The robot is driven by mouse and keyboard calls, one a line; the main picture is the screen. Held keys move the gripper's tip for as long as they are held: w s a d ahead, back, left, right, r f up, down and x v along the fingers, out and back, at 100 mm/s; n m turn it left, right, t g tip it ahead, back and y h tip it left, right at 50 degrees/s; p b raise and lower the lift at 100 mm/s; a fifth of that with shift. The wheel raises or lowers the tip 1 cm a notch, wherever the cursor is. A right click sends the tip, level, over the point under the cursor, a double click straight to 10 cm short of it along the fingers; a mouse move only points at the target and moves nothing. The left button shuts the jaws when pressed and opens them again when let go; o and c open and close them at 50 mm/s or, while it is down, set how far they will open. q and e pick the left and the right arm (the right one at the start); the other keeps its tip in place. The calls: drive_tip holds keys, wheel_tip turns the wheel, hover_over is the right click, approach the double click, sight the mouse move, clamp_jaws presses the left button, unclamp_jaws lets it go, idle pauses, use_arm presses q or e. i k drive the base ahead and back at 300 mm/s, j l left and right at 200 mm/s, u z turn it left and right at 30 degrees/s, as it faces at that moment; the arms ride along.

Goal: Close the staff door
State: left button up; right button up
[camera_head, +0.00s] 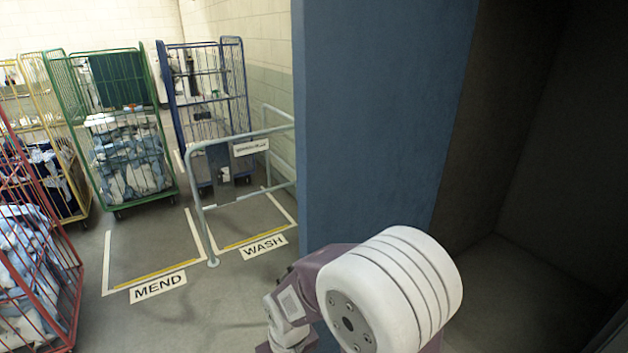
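A tall blue panel (385,110), which looks like the staff door, stands upright in the middle of the head view. Its left edge faces the laundry area, and a dark recess lies to its right. No handle or latch shows on the part in view. One of my arms, with a white ribbed joint and purple links, is in front of the panel's lower part and hides it. I cannot tell whether the arm touches the panel. No gripper fingers show for either arm.
Green (125,130), blue (205,95), yellow (55,140) and red (40,250) wire cages stand at the left, most holding laundry. A grey rail (203,215) stands by the WASH bay (263,247). The MEND bay (155,255) is empty. The dark recess floor (500,280) looks clear.

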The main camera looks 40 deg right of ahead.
sight(378, 84)
drive_tip(key=i+j, duration=0.1)
drive_tip(key=i, duration=2.1)
drive_tip(key=l+z, duration=0.1)
drive_tip(key=z, duration=3.05)
